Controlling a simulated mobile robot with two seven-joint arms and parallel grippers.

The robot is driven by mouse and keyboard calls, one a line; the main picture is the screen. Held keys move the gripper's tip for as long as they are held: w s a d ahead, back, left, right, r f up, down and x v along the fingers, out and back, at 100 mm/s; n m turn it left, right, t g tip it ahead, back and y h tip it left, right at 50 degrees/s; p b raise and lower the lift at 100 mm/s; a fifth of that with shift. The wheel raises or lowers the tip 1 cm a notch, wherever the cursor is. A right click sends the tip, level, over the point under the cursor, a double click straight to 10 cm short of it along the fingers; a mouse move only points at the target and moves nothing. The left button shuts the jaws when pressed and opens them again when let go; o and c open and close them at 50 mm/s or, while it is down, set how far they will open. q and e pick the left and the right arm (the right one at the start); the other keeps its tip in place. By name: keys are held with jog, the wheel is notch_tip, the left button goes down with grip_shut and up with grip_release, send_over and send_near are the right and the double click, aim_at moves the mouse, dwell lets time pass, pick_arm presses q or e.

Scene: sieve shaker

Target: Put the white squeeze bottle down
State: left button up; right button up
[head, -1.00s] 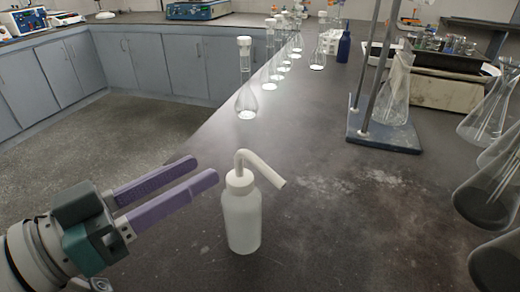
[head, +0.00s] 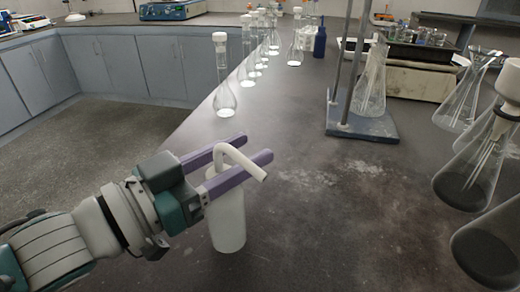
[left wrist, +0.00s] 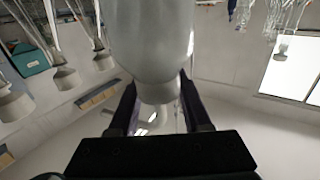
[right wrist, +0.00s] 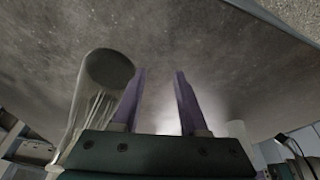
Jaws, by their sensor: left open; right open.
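The white squeeze bottle (head: 228,220) stands upright on the dark bench, its bent spout pointing right. My left gripper (head: 252,146) is open, with one purple finger on each side of the bottle's cap and neck; the near finger hides part of the neck. In the left wrist view the bottle (left wrist: 155,45) fills the upper middle between the two fingers. Whether either finger touches it cannot be told. My right gripper (right wrist: 160,78) is open and empty in the right wrist view; it is outside the head view.
A blue-based stand (head: 360,126) with a flask is behind, to the right. Several flasks, one a dark-based flask (head: 465,180), crowd the right edge. A row of stoppered flasks (head: 225,100) runs along the bench's left edge. The bench right of the bottle is clear.

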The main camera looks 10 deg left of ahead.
pick_arm(q)
jog(key=shift+c, duration=0.2)
grip_shut()
dwell(1.1)
